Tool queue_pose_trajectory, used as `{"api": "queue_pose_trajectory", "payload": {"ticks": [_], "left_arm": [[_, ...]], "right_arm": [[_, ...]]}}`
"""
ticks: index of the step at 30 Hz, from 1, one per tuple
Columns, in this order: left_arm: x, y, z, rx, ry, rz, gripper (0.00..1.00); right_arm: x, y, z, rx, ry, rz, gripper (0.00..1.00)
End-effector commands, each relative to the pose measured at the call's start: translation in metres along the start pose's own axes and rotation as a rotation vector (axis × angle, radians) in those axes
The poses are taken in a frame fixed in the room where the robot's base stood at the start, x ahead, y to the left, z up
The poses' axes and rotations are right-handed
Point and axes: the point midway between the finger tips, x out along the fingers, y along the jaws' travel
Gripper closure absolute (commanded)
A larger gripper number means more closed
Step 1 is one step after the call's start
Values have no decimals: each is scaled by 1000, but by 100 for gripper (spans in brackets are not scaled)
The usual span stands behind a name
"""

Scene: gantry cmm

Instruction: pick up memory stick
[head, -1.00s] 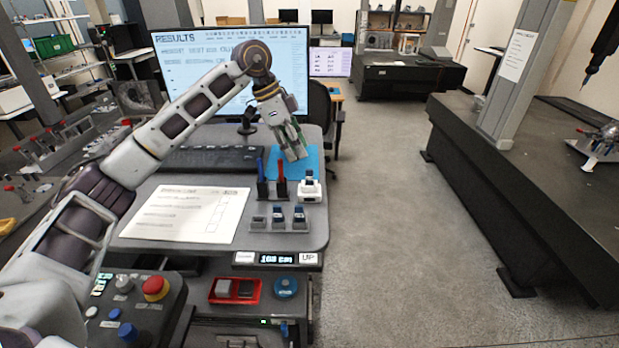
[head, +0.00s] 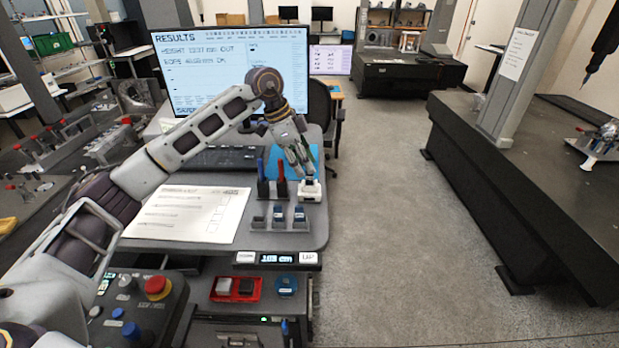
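The likely memory stick is the small dark piece that stood upright in the white dock (head: 309,191) on the desk; my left gripper now covers it. My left gripper (head: 304,173) reaches down from above, with its fingertips at the top of the dock. Whether the fingers are open or shut on the stick is too small to tell. Similar small blue-topped pieces stand in a grey holder (head: 281,224) in front of the dock. My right gripper is not in view.
A pen stand with a blue and a red pen (head: 282,173) is just left of the dock. A paper sheet (head: 190,214), keyboard (head: 225,158) and monitor (head: 230,70) take up the desk's left and back. Floor is clear to the right.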

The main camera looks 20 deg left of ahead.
Motion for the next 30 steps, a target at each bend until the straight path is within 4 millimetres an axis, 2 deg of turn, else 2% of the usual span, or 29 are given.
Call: {"api": "queue_pose_trajectory", "payload": {"ticks": [5,12,27,30], "left_arm": [[17,-1,-2,0,0,3,65],[37,-1,-2,0,1,1,65],[40,-1,-2,0,1,1,65],[40,-1,-2,0,1,1,78]], "right_arm": [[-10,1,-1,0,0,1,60],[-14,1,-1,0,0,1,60],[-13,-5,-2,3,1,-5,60],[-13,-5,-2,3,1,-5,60]]}}
